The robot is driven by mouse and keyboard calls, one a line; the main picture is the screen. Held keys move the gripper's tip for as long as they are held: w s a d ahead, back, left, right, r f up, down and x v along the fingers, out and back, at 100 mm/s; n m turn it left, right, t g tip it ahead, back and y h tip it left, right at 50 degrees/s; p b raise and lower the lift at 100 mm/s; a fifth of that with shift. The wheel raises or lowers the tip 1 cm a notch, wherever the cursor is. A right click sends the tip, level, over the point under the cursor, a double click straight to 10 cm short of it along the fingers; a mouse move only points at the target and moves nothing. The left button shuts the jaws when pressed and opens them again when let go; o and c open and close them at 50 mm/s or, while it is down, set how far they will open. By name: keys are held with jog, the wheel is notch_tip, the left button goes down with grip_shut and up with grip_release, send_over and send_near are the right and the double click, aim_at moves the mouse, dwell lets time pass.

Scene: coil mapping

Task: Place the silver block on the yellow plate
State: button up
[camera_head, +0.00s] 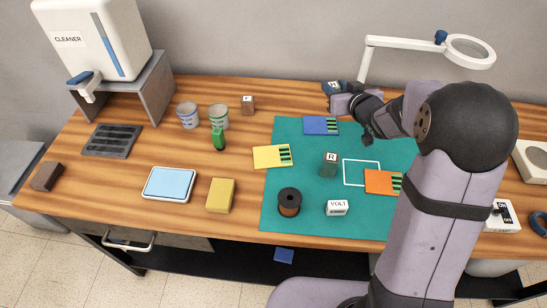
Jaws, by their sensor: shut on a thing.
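No silver block shows elsewhere on the table. The yellow plate (267,157) lies flat at the mat's left edge, with a dark, green-striped patch on its right end. Its top is bare. My gripper is to the right of it and apart from it.
On the mat (300,233) are a blue plate (315,126), an orange plate (378,182), a block marked R (329,168), a spool (289,203), a VOLT block (337,208) and a white square outline. A yellow block (220,195) and blue-topped tray (147,194) lie left.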

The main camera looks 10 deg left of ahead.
jog(key=s+a+r+n+g+y+b, duration=0.1)
jog(key=s+a+n+y, duration=0.15)
jog(key=a, duration=0.45)
jog(key=s+a+n+g+y+b, duration=0.1)
jog(key=s+a, duration=0.2)
jog(key=a, duration=0.5)
jog(key=n+g+y, duration=0.1)
jog(key=n+y, duration=0.1)
send_over(267, 151)
notch_tip(267, 151, down, 3)
jog(key=shift+w+f+b, duration=0.1)
jog(key=shift+f+b, duration=0.4)
jog(key=shift+f, duration=4.4)
jog(key=shift+f, duration=0.15)
jog(key=o, duration=1.1)
